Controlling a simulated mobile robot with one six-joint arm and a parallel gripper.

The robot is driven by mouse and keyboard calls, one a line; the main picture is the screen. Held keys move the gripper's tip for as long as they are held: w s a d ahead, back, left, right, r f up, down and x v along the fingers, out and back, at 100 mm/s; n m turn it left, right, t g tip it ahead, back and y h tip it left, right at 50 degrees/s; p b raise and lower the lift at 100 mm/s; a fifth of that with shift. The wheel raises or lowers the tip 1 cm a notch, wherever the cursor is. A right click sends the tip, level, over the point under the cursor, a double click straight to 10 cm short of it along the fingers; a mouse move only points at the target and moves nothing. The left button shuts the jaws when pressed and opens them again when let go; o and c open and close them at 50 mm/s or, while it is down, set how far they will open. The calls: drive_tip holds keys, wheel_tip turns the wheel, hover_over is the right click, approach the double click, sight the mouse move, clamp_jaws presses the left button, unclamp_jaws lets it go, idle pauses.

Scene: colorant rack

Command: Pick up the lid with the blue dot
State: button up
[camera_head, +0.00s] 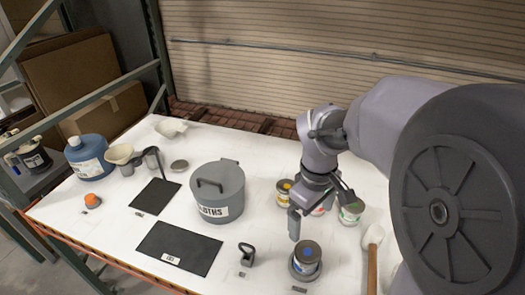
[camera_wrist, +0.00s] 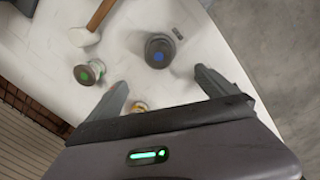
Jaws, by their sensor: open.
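The dark lid with the blue dot (camera_head: 308,250) sits on a can at the front right of the white table, with a dark grey ring or holder around its base. In the wrist view the lid (camera_wrist: 157,52) is ahead of and between my fingertips, apart from them. My gripper (camera_head: 318,206) is open and empty, above and behind the blue-dot can. Its two fingers (camera_wrist: 160,82) show spread in the wrist view.
Cans with a yellow dot (camera_head: 284,188) and a green dot (camera_head: 351,211) stand behind, with a partly hidden red-marked can (camera_head: 319,211) between them. A mallet (camera_head: 373,238) lies right. A grey lidded pot (camera_head: 218,190) and black mat (camera_head: 180,248) are left.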

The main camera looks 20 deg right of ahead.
drive_tip(key=b, duration=0.4)
hover_over(308, 252)
drive_tip(key=a, duration=0.1)
wheel_tip(308, 252, down, 11)
drive_tip(key=shift+r, duration=0.1)
drive_tip(key=f, duration=0.1)
drive_tip(key=f+b, duration=0.1)
drive_tip(key=f, duration=0.1)
drive_tip(key=d+f+b, duration=0.1)
drive_tip(key=f, duration=0.1)
drive_tip(key=shift+f, duration=0.25)
drive_tip(key=shift+r, duration=0.1)
drive_tip(key=c, duration=1.4)
